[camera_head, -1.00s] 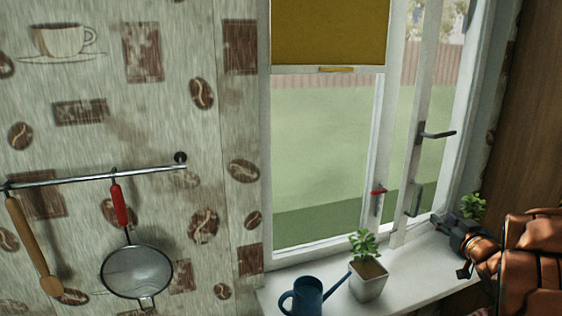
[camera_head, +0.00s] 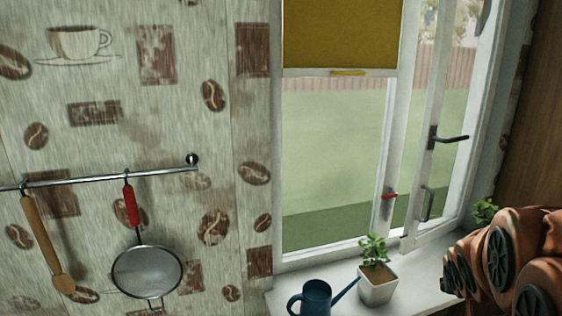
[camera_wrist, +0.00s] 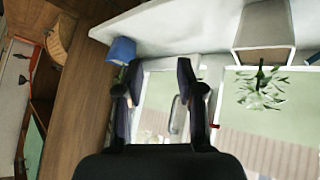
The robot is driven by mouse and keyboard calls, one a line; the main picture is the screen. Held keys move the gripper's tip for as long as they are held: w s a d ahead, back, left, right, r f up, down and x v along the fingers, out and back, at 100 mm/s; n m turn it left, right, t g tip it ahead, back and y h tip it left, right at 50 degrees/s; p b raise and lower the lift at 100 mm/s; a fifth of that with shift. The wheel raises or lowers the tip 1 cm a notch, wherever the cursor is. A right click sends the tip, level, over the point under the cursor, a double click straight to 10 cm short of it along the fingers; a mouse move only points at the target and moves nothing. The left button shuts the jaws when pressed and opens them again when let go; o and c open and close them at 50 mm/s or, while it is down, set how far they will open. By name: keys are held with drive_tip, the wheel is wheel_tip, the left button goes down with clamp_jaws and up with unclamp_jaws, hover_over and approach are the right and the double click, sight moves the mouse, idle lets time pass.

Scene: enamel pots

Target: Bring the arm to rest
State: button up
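My gripper (camera_wrist: 158,85) shows in the wrist view with its two dark fingers spread and nothing between them. The window and its long handle (camera_wrist: 176,113) lie behind the gap, and I see no contact. In the head view, my copper-coloured arm is folded at the lower right, over the right end of the windowsill. The gripper's fingers cannot be made out there.
A white-potted plant (camera_head: 377,285) and a blue watering can (camera_head: 316,299) stand on the windowsill (camera_head: 427,268). Another plant (camera_head: 484,211) is partly hidden by my arm. A strainer (camera_head: 146,271) and wooden spoon (camera_head: 45,240) hang from the wall rail (camera_head: 100,178).

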drive_tip(key=s+a+f+n+g+y, duration=0.1)
drive_tip(key=s+a+g, duration=0.3)
drive_tip(key=s+a, duration=0.6)
drive_tip(key=s+a+f+n+g+y, duration=0.2)
drive_tip(key=s+a, duration=0.9)
drive_tip(key=s, duration=0.7)
drive_tip(key=f+g+y, duration=0.1)
drive_tip(key=g+y, duration=0.1)
drive_tip(key=shift+s+g, duration=0.25)
drive_tip(key=shift+g, duration=0.15)
